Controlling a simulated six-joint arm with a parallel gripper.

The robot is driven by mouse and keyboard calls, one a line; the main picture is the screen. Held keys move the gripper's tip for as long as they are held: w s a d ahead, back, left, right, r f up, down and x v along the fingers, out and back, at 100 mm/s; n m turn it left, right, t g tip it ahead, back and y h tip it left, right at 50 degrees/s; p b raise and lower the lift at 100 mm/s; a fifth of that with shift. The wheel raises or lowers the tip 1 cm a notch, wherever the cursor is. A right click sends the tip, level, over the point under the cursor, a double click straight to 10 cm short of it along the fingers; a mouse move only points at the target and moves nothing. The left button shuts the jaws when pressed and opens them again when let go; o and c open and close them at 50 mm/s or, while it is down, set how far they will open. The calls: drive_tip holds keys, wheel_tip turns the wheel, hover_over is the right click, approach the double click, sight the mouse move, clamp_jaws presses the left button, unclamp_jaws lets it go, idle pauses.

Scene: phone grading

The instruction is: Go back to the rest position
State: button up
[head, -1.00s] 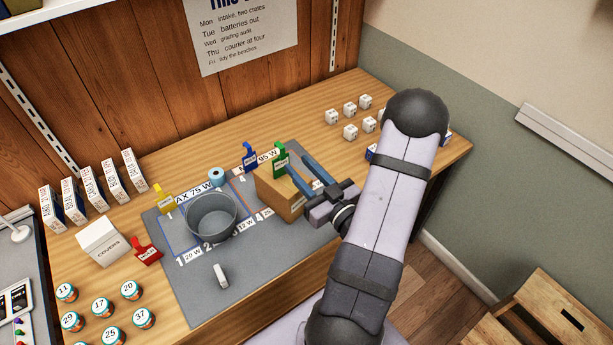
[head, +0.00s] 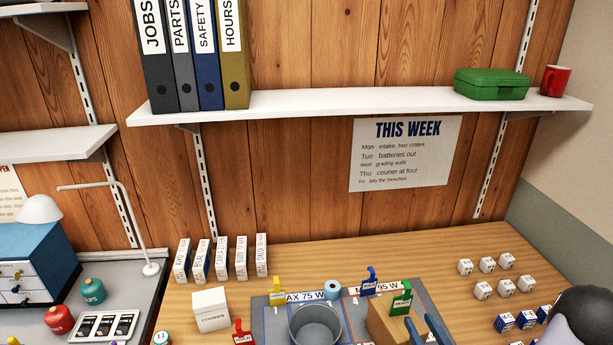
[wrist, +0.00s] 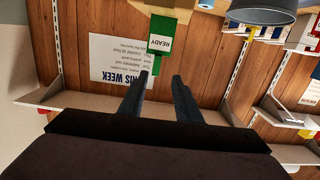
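My gripper (head: 427,331) is at the bottom edge of the head view, just right of a wooden block (head: 382,322) with a green tag (head: 401,300) on it. In the wrist view, the two dark fingers of my gripper (wrist: 163,75) stand apart with nothing between them. The green tag, reading READY, shows beyond the fingertips in the wrist view (wrist: 168,42). Most of my arm is below the head view's edge.
A grey bin (head: 315,325) stands on the grey mat (head: 262,311) left of the block. Blue (head: 370,282), yellow (head: 277,288) and red (head: 242,333) tags stand nearby. White cubes (head: 487,264) lie at the right. A shelf (head: 360,107) is above.

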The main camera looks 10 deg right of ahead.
drive_tip(key=f+g, duration=0.2)
drive_tip(key=a+f+n+g+p, duration=0.1)
drive_tip(key=f+g, duration=0.2)
drive_tip(key=f+n+g, duration=0.1)
drive_tip(key=f+g, duration=0.1)
drive_tip(key=g, duration=0.1)
drive_tip(key=shift+a+f+h+p, duration=0.2)
drive_tip(key=shift+f+h+p, duration=0.1)
drive_tip(key=shift+p, duration=0.1)
drive_tip(key=s+a+r+m+g+b, duration=0.1)
drive_tip(key=s+a+r+g, duration=0.2)
drive_tip(key=s+a, duration=0.3)
drive_tip(key=s+a+r+m+g+b, duration=0.1)
drive_tip(key=s+a+r+g, duration=0.2)
drive_tip(key=s+a+g, duration=0.3)
drive_tip(key=a, duration=0.4)
drive_tip(key=shift+s+m, duration=0.3)
drive_tip(key=shift+s, duration=0.1)
